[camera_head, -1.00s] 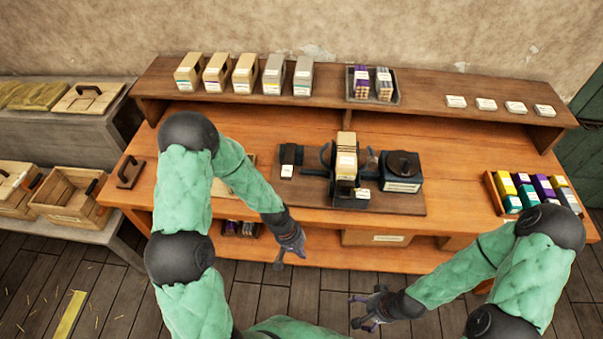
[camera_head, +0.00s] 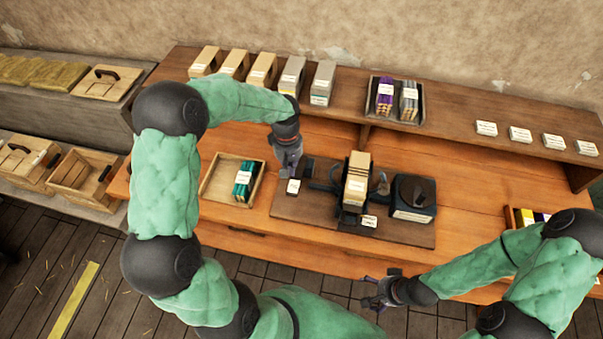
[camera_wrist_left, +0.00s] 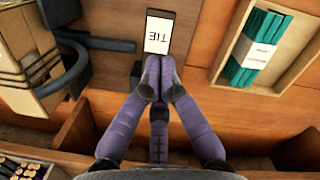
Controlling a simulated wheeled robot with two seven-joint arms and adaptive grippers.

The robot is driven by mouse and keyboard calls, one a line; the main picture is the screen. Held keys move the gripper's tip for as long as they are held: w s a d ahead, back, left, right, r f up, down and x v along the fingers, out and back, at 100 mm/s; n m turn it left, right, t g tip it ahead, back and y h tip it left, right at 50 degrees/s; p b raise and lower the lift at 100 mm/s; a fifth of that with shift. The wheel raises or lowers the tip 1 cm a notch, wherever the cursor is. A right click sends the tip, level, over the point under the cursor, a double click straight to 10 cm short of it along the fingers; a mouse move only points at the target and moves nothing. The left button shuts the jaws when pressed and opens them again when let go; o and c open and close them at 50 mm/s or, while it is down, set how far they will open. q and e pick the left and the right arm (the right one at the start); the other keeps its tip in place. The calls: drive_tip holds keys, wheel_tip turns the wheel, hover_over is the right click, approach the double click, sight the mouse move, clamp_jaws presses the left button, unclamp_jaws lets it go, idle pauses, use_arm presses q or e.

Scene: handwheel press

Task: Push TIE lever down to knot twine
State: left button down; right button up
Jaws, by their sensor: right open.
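The TIE lever's white label (camera_head: 293,187) is at the left end of the dark press board. It reads TIE in the left wrist view (camera_wrist_left: 158,32), just beyond my fingertips. My left gripper (camera_head: 289,168) is over the dark block behind this label, hiding most of it. In the left wrist view its two purple fingers (camera_wrist_left: 160,68) are together with nothing seen between them; contact with the lever cannot be told. The press holds a tan bundle (camera_head: 357,178) between dark curved arms. My right gripper (camera_head: 375,291) is open and empty in front of the bench.
A wooden tray (camera_head: 208,190) with a teal bundle is left of the press board. A dark box with a round top (camera_head: 413,195) stands right of the press. A raised shelf (camera_head: 350,122) with boxes and cards runs behind.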

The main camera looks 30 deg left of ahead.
sight(292, 187)
use_arm(q)
drive_tip(key=shift+r, duration=0.15)
idle(0.3)
drive_tip(key=shift+s+d+f+b, duration=0.15)
drive_tip(key=shift+f+b, duration=1.05)
drive_tip(key=shift+f, duration=0.55)
drive_tip(key=shift+s+d+f+b, duration=0.15)
drive_tip(key=shift+f+b, duration=1)
drive_tip(key=shift+f, duration=0.6)
drive_tip(key=shift+f+b, duration=1.6)
drive_tip(key=shift+f, duration=0.7)
